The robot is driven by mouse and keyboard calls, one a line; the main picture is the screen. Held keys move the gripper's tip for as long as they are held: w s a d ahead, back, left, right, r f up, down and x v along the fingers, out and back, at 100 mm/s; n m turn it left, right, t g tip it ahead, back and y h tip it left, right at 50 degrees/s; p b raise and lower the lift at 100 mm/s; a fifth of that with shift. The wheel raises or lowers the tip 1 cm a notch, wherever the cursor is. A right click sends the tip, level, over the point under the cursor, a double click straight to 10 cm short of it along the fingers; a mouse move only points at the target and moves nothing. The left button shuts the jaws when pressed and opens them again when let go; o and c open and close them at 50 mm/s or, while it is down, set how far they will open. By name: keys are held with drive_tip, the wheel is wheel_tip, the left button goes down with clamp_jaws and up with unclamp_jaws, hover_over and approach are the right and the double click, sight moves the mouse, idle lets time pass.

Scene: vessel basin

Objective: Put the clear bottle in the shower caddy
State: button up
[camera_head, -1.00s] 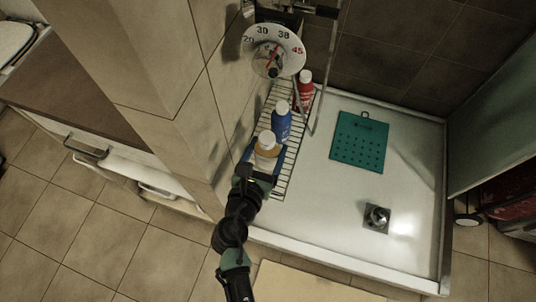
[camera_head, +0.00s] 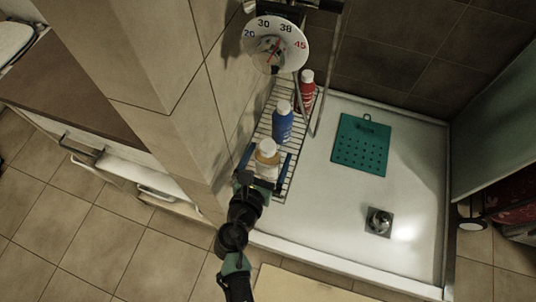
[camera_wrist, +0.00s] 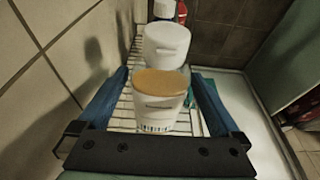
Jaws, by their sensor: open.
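The clear bottle (camera_head: 267,158) has a white cap, a tan band below it and a pale label. It stands upright at the near end of the wire shower caddy (camera_head: 291,160). In the wrist view the bottle (camera_wrist: 157,110) is between the blue fingers of my gripper (camera_wrist: 163,100), with a visible gap on each side. My gripper (camera_head: 265,163) is open around the bottle from the near side. The bottle's base is partly hidden in the head view.
A blue bottle (camera_head: 282,125) and a red bottle (camera_head: 306,94) stand farther back on the caddy. A tiled wall (camera_head: 225,110) is close on the left. A shower hose hangs by the red bottle. A green mat (camera_head: 361,146) and drain (camera_head: 379,221) lie on the white tray to the right.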

drive_tip(key=p+v, duration=0.1)
drive_tip(key=v, duration=1.1)
drive_tip(key=shift+p, duration=0.35)
drive_tip(key=shift+r, duration=0.1)
